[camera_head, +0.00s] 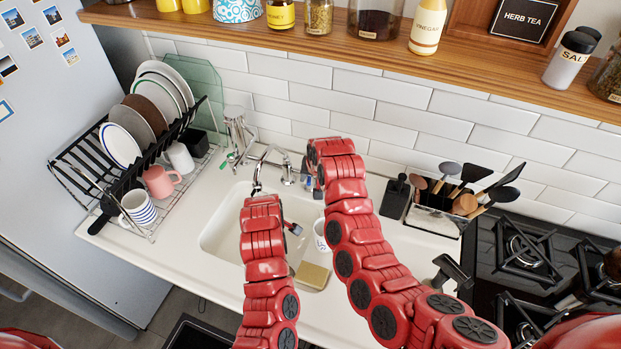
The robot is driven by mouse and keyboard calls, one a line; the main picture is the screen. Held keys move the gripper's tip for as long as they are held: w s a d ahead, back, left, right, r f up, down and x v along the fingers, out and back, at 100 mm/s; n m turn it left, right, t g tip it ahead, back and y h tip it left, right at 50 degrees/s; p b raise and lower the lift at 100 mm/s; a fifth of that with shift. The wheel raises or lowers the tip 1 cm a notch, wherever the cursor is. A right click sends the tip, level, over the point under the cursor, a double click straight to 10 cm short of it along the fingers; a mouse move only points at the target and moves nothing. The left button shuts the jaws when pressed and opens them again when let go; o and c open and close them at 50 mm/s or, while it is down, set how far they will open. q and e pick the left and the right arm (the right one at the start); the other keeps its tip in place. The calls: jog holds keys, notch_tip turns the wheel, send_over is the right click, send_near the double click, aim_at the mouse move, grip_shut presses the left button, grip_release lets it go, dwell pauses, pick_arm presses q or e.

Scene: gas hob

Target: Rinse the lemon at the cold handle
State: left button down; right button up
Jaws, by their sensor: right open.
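The white sink (215,235) is in the middle of the head view. Its metal tap (262,168) stands at the back edge, with a small metal handle (287,170) to the right of the spout. My right gripper (313,180) is open just right of this handle, partly hidden by its own red arm; I cannot tell whether it touches the handle. I cannot see the lemon. Running water cannot be made out.
A white mug (321,235) and a tan block (312,275) are in the sink's right part. A dish rack (90,180) with plates and mugs stands left. A utensil holder (432,220) and the black hob (530,250) are right. A wooden shelf (300,40) overhangs the back.

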grip_shut()
dwell(0.3)
jog(key=shift+a, duration=0.15)
jog(key=shift+a+m, duration=0.1)
jog(key=shift+m, duration=0.3)
grip_release()
